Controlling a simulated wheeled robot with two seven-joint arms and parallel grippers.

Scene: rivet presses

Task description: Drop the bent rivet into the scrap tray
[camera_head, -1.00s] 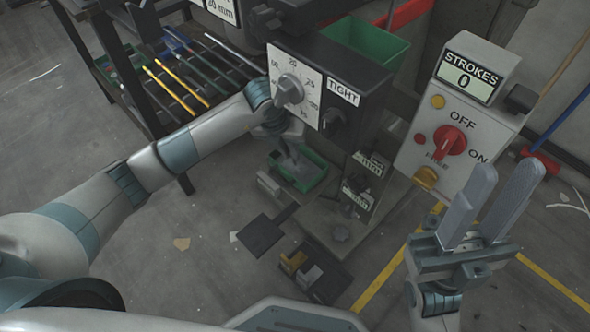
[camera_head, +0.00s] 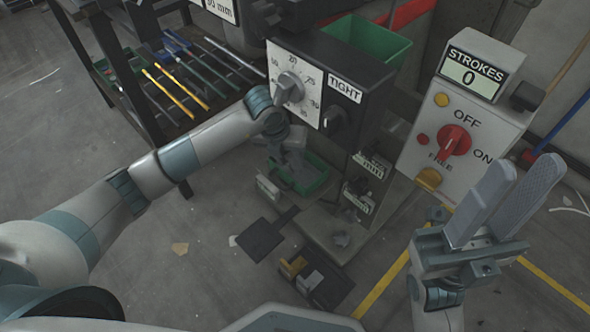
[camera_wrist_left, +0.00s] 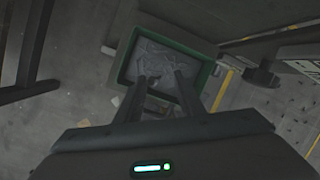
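The scrap tray is a small green-rimmed tray (camera_head: 322,181) low beside the press, with a grey inside. In the left wrist view the tray (camera_wrist_left: 122,72) lies straight beneath my fingers. My left gripper (camera_head: 292,158) points down over the tray; in the left wrist view its two fingers (camera_wrist_left: 160,76) stand apart, open. I cannot make out the bent rivet clearly, neither between the fingers nor in the tray. My right gripper (camera_head: 521,172) is raised at the right, fingers apart and empty, in front of the control box.
The press panel with a dial (camera_head: 290,88) stands just behind my left gripper. The control box (camera_head: 455,135) has a red switch and a strokes counter reading 0. A larger green bin (camera_head: 370,42) sits behind. A rack with colored rods (camera_head: 175,90) is at the left.

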